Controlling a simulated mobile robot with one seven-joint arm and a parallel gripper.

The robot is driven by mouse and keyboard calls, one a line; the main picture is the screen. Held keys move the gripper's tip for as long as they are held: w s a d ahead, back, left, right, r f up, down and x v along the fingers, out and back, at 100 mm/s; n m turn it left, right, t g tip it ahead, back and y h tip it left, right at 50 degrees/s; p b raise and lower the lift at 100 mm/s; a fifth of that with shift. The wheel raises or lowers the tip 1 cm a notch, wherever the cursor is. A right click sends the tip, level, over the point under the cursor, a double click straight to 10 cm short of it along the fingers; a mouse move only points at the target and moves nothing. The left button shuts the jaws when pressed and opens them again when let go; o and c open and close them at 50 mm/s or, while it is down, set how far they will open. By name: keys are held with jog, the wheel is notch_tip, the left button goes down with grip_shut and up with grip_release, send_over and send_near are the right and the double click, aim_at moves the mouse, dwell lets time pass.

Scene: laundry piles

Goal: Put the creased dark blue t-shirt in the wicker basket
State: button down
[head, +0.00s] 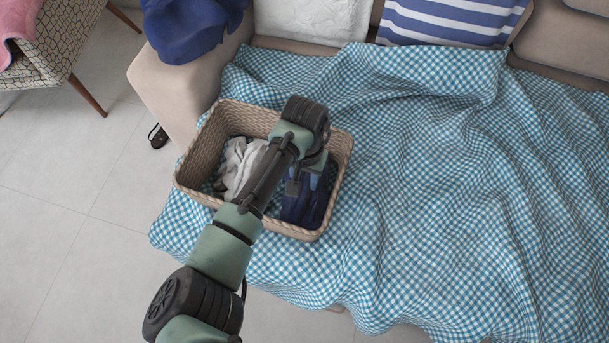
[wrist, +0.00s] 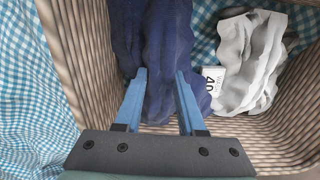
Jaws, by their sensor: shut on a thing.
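The wicker basket (head: 203,146) stands on the checked cover of the sofa. My gripper (head: 303,186) reaches down inside its right part, partly hidden by my arm in the head view. In the wrist view, the blue fingers of my gripper (wrist: 161,76) are shut on the creased dark blue t-shirt (wrist: 165,40). The t-shirt (head: 307,208) hangs within the basket walls, and ribbed basket wall (wrist: 78,50) shows beside it in the wrist view. I cannot tell whether the cloth rests on the bottom.
A whitish garment (head: 240,165) lies in the basket's left part; in the wrist view the white cloth (wrist: 245,65) bears a tag. A blue cloth (head: 190,28) hangs over the sofa arm. The checked cover (head: 430,190) right of the basket is clear.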

aim_at(305, 180)
jog(key=shift+f, duration=0.4)
jog(key=c, duration=0.5)
grip_release()
notch_tip(305, 180, up, 13)
jog(key=p, duration=0.4)
jog(key=shift+r, duration=0.1)
